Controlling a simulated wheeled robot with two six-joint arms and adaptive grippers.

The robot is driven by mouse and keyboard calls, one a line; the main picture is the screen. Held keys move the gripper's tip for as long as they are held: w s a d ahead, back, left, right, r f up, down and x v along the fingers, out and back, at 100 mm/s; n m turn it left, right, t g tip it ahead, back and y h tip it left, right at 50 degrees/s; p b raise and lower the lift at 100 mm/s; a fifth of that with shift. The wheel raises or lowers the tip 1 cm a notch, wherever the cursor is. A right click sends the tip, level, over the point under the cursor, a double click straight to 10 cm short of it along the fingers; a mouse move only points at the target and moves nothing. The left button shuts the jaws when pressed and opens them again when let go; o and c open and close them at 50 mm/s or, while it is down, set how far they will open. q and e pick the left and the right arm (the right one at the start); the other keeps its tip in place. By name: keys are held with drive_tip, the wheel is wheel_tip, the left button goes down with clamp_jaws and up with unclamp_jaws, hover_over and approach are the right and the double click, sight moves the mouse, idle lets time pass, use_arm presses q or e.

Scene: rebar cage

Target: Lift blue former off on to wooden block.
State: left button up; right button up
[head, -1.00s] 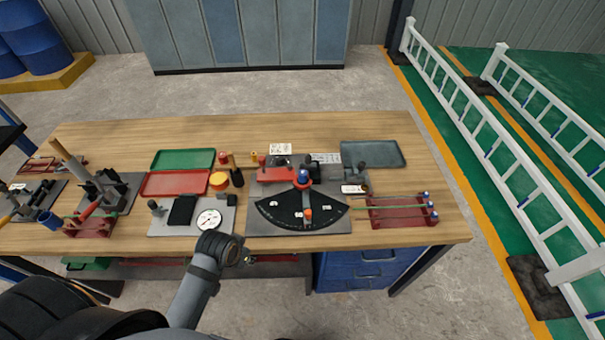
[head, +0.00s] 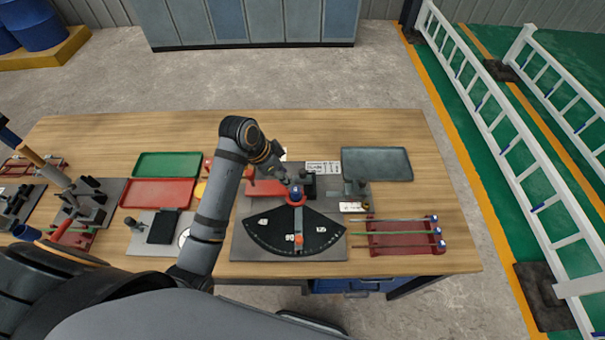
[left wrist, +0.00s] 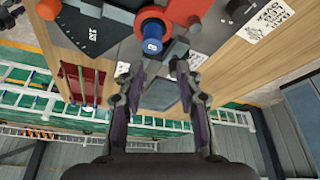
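The blue former (head: 297,190) stands in a red ring at the pivot of the bending plate with the black fan-shaped scale (head: 290,232). In the left wrist view the blue former (left wrist: 152,42) shows a pale mark on its end and sits in the orange-red ring. My left gripper (head: 290,178) is just behind and left of it in the head view. In the left wrist view the left gripper (left wrist: 155,70) is open and empty, its fingertips apart and close to the former. I cannot make out a wooden block.
A red rack (head: 400,238) with rods lies right of the plate. A grey tray (head: 377,163) is at the back right; green (head: 167,164) and red (head: 150,192) trays are at the left. My arm hides small items behind it. The table's back edge is mostly clear.

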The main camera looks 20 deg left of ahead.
sight(295, 190)
drive_tip(key=s+p, duration=0.1)
drive_tip(key=s, duration=0.7)
use_arm(q)
drive_tip(key=f, duration=0.1)
drive_tip(key=d+f, duration=0.1)
drive_tip(key=f, duration=0.2)
drive_tip(key=shift+s+d, duration=0.25)
drive_tip(key=shift+w+d+f+p, duration=0.15)
drive_tip(key=shift+w+f+p, duration=0.1)
drive_tip(key=shift+f+p, duration=0.1)
drive_tip(key=shift+w+d+f+p, duration=0.15)
drive_tip(key=shift+d+f+p, duration=0.05)
drive_tip(key=shift+f+p, duration=0.35)
drive_tip(key=x, duration=0.3)
drive_tip(key=shift+f, duration=0.15)
clamp_jaws()
use_arm(e)
drive_tip(key=w+r, duration=0.1)
drive_tip(key=w, duration=0.1)
drive_tip(key=w+r, duration=0.1)
drive_tip(key=r, duration=0.1)
drive_tip(key=shift+w, duration=0.4)
